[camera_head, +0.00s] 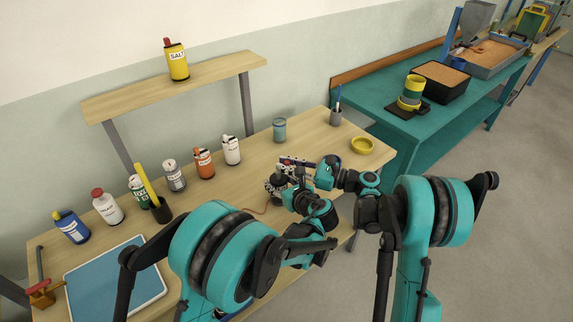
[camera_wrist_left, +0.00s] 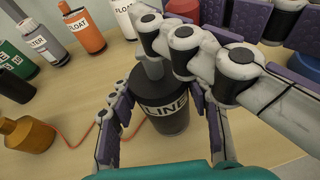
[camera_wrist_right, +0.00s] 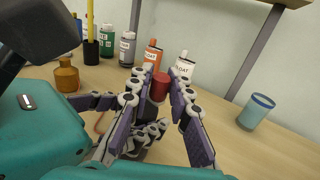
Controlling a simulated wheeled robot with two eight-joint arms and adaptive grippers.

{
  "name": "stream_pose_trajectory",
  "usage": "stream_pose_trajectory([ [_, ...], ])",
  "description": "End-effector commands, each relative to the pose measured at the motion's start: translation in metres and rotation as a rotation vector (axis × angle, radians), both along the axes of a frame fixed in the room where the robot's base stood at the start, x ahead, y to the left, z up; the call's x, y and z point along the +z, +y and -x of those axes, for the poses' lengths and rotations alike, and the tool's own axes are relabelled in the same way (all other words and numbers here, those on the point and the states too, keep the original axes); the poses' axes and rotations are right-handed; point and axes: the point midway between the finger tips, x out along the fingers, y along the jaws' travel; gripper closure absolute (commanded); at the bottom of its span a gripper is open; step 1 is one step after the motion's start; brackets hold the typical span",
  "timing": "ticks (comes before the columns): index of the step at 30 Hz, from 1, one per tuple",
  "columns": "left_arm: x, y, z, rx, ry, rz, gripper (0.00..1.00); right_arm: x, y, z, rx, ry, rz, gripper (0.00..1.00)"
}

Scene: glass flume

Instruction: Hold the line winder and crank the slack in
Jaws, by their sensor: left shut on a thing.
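The line winder (camera_wrist_left: 167,105) is a dark canister lettered LINE, with a grey post on its top. It stands on the wooden bench in the left wrist view. My left gripper (camera_wrist_left: 160,122) is shut on its sides; in the head view this gripper (camera_head: 280,185) is small and partly covered. A red knob (camera_wrist_right: 160,86) shows between the fingers of my right gripper (camera_wrist_right: 160,82), which are spread with gaps beside it. In the head view my right gripper (camera_head: 297,166) is above the winder. An orange line (camera_wrist_left: 72,138) runs over the bench from the winder's side.
A brown flask-shaped piece (camera_wrist_left: 27,132) stands at the line's other end. Orange (camera_head: 204,162) and white (camera_head: 231,150) float bottles stand behind the grippers. A teal cup (camera_head: 279,130) and a yellow dish (camera_head: 362,146) stand farther off. A blue-topped tray (camera_head: 118,278) lies front left.

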Motion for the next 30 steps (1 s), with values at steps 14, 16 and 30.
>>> stream_pose_trajectory([
  [14,0.000,0.000,0.000,0.001,0.000,0.000,0.85,0.011,0.000,0.000,0.000,0.000,0.000,0.62],
  [16,0.000,0.000,0.000,0.001,0.000,0.000,0.85,0.022,0.000,0.000,0.000,0.000,0.000,0.62],
  [30,0.000,0.000,0.000,0.001,0.000,0.000,0.85,0.097,0.000,0.000,0.000,0.000,0.000,0.62],
])
